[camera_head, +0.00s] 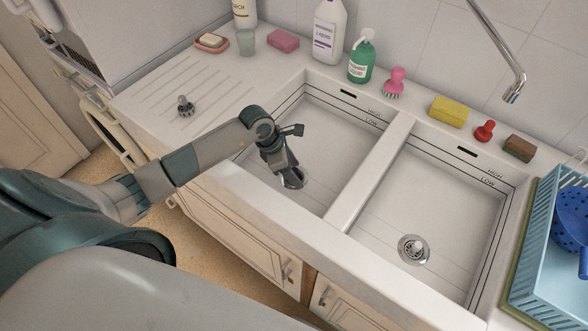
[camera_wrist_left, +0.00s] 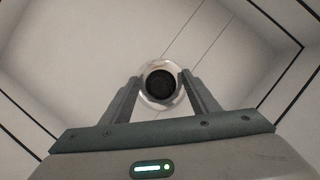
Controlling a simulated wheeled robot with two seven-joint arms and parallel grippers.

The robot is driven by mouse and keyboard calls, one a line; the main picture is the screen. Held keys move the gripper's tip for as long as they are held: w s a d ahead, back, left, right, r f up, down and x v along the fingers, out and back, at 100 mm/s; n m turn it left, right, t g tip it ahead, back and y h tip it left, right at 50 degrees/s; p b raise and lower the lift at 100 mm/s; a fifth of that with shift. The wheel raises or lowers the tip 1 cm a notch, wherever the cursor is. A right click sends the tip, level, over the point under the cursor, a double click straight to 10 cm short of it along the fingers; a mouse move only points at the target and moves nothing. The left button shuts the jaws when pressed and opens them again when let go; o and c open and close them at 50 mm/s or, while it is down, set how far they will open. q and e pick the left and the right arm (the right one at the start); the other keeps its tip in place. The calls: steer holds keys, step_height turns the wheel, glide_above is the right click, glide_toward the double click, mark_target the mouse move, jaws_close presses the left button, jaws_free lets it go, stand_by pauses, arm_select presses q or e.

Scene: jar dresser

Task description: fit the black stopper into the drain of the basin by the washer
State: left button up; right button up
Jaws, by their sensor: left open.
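The left basin (camera_head: 315,130), on the washer's side, has a chrome drain (camera_head: 299,184) in its floor. My left gripper (camera_head: 289,172) reaches down into this basin, open, with its fingers above the drain. In the left wrist view, a black round shape (camera_wrist_left: 160,84) fills the middle of the chrome drain ring (camera_wrist_left: 147,96), between the open fingertips. It may be the black stopper seated there or the dark drain hole; I cannot tell which. A grey-knobbed piece with a dark base (camera_head: 185,107) stands on the ribbed drainboard. My right gripper is not in view.
The right basin (camera_head: 385,235) has a drain with a knobbed piece (camera_head: 414,248) in it. A divider (camera_head: 372,172) separates the basins. Bottles, sponges and brushes line the back ledge. A blue rack (camera_head: 535,255) stands at right; the faucet (camera_head: 513,88) hangs at upper right.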

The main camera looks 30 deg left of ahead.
arm_select(q)
steer(key=b+v, duration=0.3)
steer(key=v, duration=0.9)
stand_by(0.5)
